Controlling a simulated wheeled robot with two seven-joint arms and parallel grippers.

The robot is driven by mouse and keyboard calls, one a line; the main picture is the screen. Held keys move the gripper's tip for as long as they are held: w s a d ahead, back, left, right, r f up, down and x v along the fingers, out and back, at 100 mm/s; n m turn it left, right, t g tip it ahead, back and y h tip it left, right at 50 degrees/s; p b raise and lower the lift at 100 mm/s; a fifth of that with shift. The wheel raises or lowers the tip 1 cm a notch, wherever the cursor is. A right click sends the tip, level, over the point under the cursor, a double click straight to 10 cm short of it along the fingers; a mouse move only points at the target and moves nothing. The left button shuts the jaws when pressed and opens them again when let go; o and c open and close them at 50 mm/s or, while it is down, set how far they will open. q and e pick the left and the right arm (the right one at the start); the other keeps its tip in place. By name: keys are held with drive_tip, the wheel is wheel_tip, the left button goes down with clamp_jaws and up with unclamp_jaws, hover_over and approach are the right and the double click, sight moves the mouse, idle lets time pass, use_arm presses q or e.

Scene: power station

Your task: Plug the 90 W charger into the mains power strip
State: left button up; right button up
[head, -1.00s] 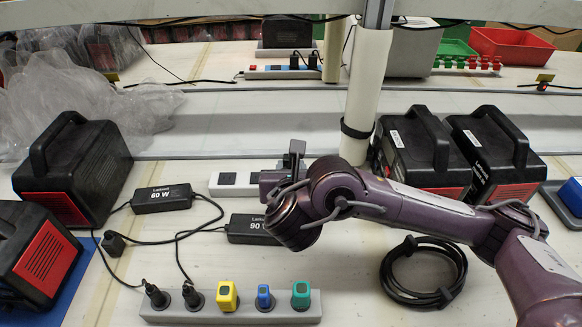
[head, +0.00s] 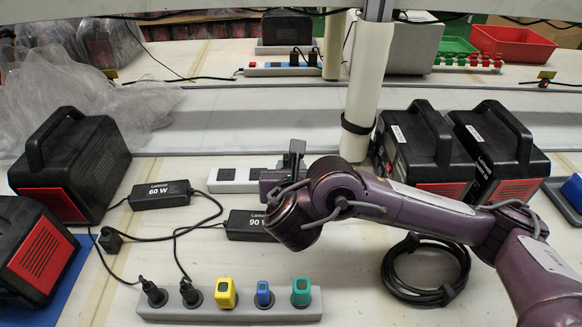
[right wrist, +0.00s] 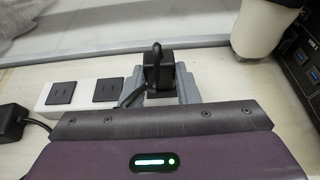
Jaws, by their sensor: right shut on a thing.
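The 90 W charger (head: 247,226) is a black brick with a white label, lying flat on the table. My right arm hides its right end. The white mains power strip (head: 226,181) lies behind it, its right part hidden by my gripper. I cannot tell whether the plug sits in a socket. My left gripper is out of view.
A 60 W charger (head: 160,194) and a loose black plug (head: 110,240) lie at left. A grey rack (head: 172,314) in front holds black and coloured plugs. Power stations (head: 70,165) stand left and right (head: 425,150). A white post (head: 368,80) rises behind my gripper; a coiled cable (head: 425,270) lies right.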

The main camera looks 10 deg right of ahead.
drive_tip(key=shift+f, duration=0.25)
idle(0.6)
drive_tip(key=o, duration=1.1)
drive_tip(key=shift+c, duration=0.2)
drive_tip(key=p+v, duration=0.5)
drive_tip(key=v, duration=0.2)
drive_tip(key=shift+r, duration=0.2)
drive_tip(key=shift+s+a, duration=0.1)
drive_tip(key=shift+s, duration=0.25)
